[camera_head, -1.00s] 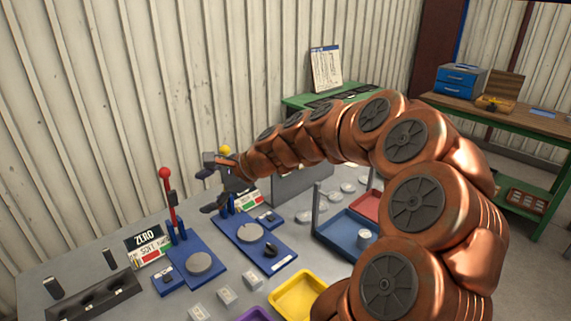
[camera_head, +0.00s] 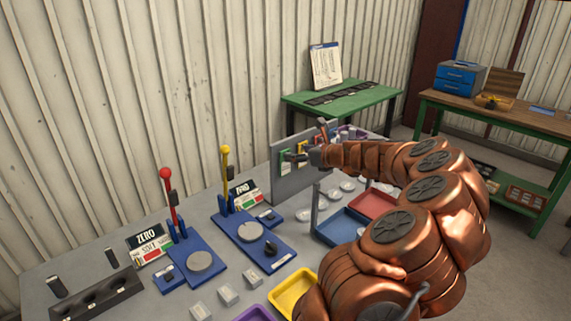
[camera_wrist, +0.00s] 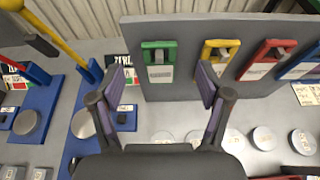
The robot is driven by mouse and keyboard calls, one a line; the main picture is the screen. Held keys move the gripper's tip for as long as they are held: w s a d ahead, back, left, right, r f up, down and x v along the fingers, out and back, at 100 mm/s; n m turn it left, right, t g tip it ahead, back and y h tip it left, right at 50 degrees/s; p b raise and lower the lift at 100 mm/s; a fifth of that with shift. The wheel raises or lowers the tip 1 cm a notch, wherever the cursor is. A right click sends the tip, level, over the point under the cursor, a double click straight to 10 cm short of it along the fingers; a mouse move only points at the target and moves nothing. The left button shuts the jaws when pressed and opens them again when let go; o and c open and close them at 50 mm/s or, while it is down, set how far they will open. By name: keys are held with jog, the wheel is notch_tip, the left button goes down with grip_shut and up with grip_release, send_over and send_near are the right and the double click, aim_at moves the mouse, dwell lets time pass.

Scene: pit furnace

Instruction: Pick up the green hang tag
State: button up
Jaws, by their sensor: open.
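The green hang tag (camera_wrist: 159,62) hangs on the upright grey panel (camera_wrist: 185,92) in the wrist view, with a pale label on its front. In the wrist view, my gripper (camera_wrist: 160,84) is open and empty. Its two fingers stand left and right of the green tag in the picture. I cannot tell how far they are from the panel, and I see no contact with the tag.
To the right of the green tag hang a yellow tag (camera_wrist: 216,57), a red tag (camera_wrist: 266,60) and a blue tag (camera_wrist: 303,66). Several round pale discs (camera_wrist: 264,138) lie below the panel. The yellow-knobbed lever (camera_head: 226,175) stands left of the panel.

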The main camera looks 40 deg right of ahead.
aim_at(286, 150)
jog(key=shift+p+x, duration=0.75)
jog(key=shift+x, duration=1.85)
jog(key=shift+s, duration=0.1)
jog(key=c, duration=1)
jog(key=shift+r+b, duration=0.35)
jog(key=shift+r, duration=0.1)
jog(key=s+r, duration=0.1)
jog(key=r, duration=0.3)
jog(key=s+r+b, duration=0.1)
jog(key=r, duration=0.4)
jog(key=s+r+b, duration=0.1)
jog(key=s+r, duration=0.1)
jog(key=r, duration=0.3)
jog(key=shift+a, duration=0.1)
